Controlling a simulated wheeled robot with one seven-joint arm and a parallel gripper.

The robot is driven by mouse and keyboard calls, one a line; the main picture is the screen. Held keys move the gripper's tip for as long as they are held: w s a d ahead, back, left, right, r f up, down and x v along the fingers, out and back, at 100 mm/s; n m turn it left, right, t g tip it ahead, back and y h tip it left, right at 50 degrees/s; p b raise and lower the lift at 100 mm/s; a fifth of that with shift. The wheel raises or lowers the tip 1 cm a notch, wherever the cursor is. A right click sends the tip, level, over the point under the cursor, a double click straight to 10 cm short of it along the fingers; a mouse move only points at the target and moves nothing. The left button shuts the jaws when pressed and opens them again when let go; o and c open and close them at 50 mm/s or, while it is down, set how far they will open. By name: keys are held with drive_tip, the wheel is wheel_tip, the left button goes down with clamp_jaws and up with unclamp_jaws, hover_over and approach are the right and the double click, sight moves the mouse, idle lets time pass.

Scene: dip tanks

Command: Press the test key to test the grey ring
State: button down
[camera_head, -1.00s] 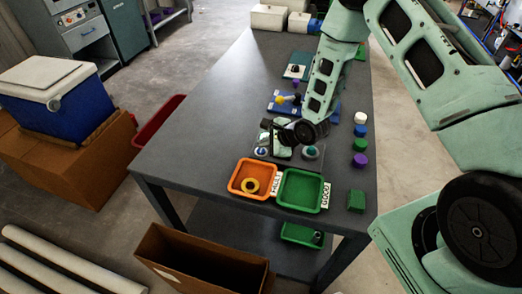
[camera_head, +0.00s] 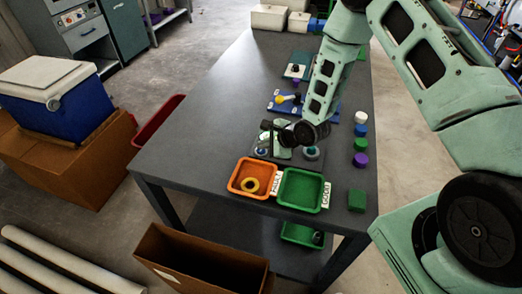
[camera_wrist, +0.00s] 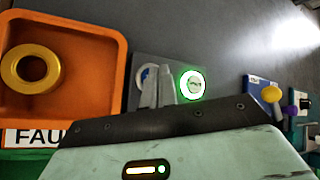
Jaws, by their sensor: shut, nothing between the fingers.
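The grey ring (camera_head: 312,153) lies around a teal centre on the right of a small grey test board (camera_head: 288,155); my gripper hides it in the wrist view. A round white and blue piece, seemingly the test key (camera_head: 262,151), is on the board's left. It also shows in the wrist view (camera_wrist: 147,74), partly behind my fingers. A round dial (camera_wrist: 194,83) with a white face and bright green rim stands beyond it. My gripper (camera_wrist: 158,88) is shut and empty over the board, its tips close to the key; I cannot tell whether they touch.
An orange fault tray (camera_head: 235,187) with a yellow ring (camera_head: 250,186) and an empty green good tray (camera_head: 281,202) stand at the near side. Several coloured blocks line the right edge. A blue board (camera_head: 275,107) lies farther back. The table's left side is clear.

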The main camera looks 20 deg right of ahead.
sight(264, 151)
drive_tip(key=shift+f+b, duration=0.3)
drive_tip(key=shift+f, duration=0.1)
idle(0.5)
idle(0.3)
drive_tip(key=shift+r+p, duration=0.65)
drive_tip(key=shift+r, duration=0.2)
drive_tip(key=shift+r, duration=0.1)
wheel_tip(264, 151, up, 5)
drive_tip(key=p, duration=0.3)
drive_tip(key=shift+p, duration=0.4)
